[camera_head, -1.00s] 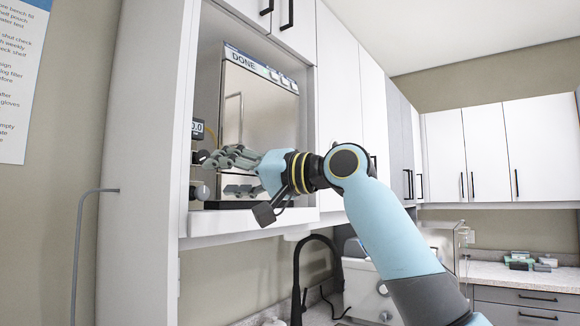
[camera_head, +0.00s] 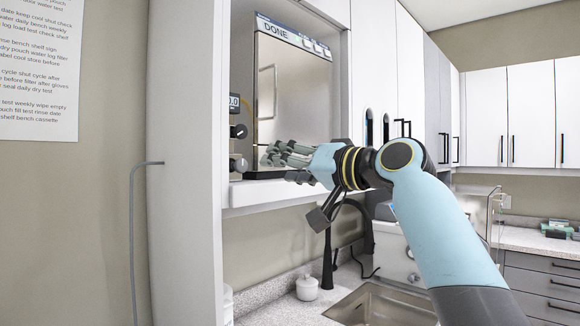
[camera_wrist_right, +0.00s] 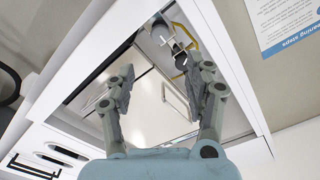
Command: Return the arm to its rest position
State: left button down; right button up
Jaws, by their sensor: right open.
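My right gripper (camera_head: 277,158) is in front of the lower part of the autoclave (camera_head: 292,90), which sits in a wall bay and reads "DONE" on its top strip. In the right wrist view the two fingers of the right gripper (camera_wrist_right: 161,95) stand wide apart with nothing between them. The mirror-like autoclave door (camera_wrist_right: 155,108) shows behind them. Two dark knobs (camera_head: 238,131) are on the panel left of the door. My right arm reaches in from the lower right. My left gripper is not in view.
White cabinets (camera_head: 373,60) with dark handles stand right of the bay. Below are a sink (camera_head: 385,305), a black faucet (camera_head: 328,262) and a small white jar (camera_head: 307,288). A grey pipe (camera_head: 132,240) runs along the left wall near a printed notice (camera_head: 40,65).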

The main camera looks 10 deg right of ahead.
jog(key=s+d+f+g+h, duration=0.25)
jog(key=s+f, duration=0.35)
jog(key=f, duration=0.6)
jog(key=s+d+f+g+h, duration=0.2)
jog(key=s+d+f+h, duration=0.15)
jog(key=s+f, duration=0.55)
jog(key=s+d+f+g+h, duration=0.2)
jog(key=s+d+f, duration=0.25)
jog(key=s, duration=0.45)
jog(key=s+d+f+n+g+h, duration=0.1)
jog(key=s+d+f+g+h, duration=0.15)
jog(key=s+f, duration=0.5)
jog(key=s+d+f+g+h, duration=0.15)
jog(key=s+d+f, duration=0.25)
jog(key=s, duration=0.6)
notch_tip(320, 180, down, 39)
jog(key=s+d+g+b, duration=0.2)
jog(key=b, duration=1.1)
jog(key=s+f+b, duration=0.3)
jog(key=s+f, duration=0.3)
jog(key=f, duration=0.3)
jog(key=s+f+g+b, duration=0.1)
jog(key=s+f+b, duration=0.3)
jog(key=f, duration=0.5)
jog(key=s+d+f+b, duration=0.1)
jog(key=s+f+b, duration=0.3)
jog(key=s+f, duration=0.4)
jog(key=shift+f+y, duration=0.3)
jog(key=shift+f, duration=0.1)
